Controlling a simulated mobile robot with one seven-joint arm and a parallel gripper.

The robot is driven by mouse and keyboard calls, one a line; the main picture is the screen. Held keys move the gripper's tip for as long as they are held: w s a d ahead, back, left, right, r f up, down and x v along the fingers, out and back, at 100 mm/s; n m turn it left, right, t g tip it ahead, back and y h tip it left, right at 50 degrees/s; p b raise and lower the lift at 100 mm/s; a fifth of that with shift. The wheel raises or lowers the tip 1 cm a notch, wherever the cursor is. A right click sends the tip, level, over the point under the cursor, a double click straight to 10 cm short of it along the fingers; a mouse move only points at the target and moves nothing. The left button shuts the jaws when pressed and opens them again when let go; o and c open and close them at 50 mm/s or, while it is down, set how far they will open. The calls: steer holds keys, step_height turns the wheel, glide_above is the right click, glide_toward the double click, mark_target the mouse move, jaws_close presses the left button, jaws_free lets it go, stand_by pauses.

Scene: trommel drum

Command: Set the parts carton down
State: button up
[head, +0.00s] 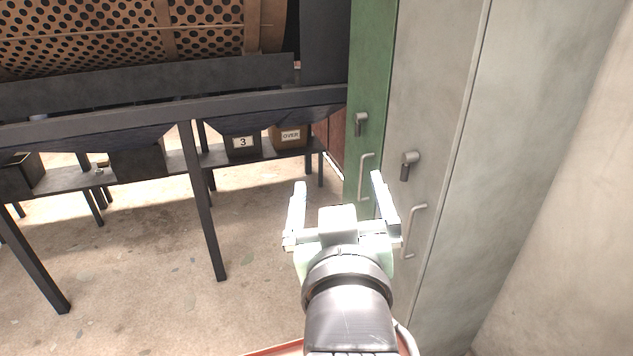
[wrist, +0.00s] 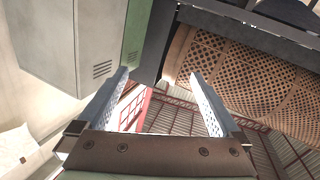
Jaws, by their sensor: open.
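My gripper (head: 338,180) is open, with nothing between its fingers. It stands in front of the green and grey cabinets in the head view, and its spread fingers also show in the wrist view (wrist: 159,73). No carton is in its grasp. A brown box marked OVER (head: 290,136) sits at the right end of the low shelf under the drum, well beyond my gripper. I cannot tell whether it is the parts carton. No other carton shows clearly.
The perforated trommel drum (head: 130,35) rests above a dark frame (head: 205,200) with legs. A dark bin marked 3 (head: 243,144) stands on the shelf (head: 70,180). A green cabinet (head: 370,80) and grey cabinet (head: 430,90) stand close at right. Floor (head: 140,270) at left front is clear.

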steer(key=s+a+r+m+t, duration=0.1)
steer(key=s+r+t, duration=0.4)
steer(key=r, duration=0.7)
steer(key=s+a+r+t, duration=0.1)
steer(key=s+r+t, duration=0.3)
steer(key=r, duration=0.9)
steer(key=s, duration=0.3)
steer(key=shift+a+r+m+t, duration=0.15)
steer(key=shift+a+m+t, duration=0.15)
steer(key=shift+m+t, duration=0.1)
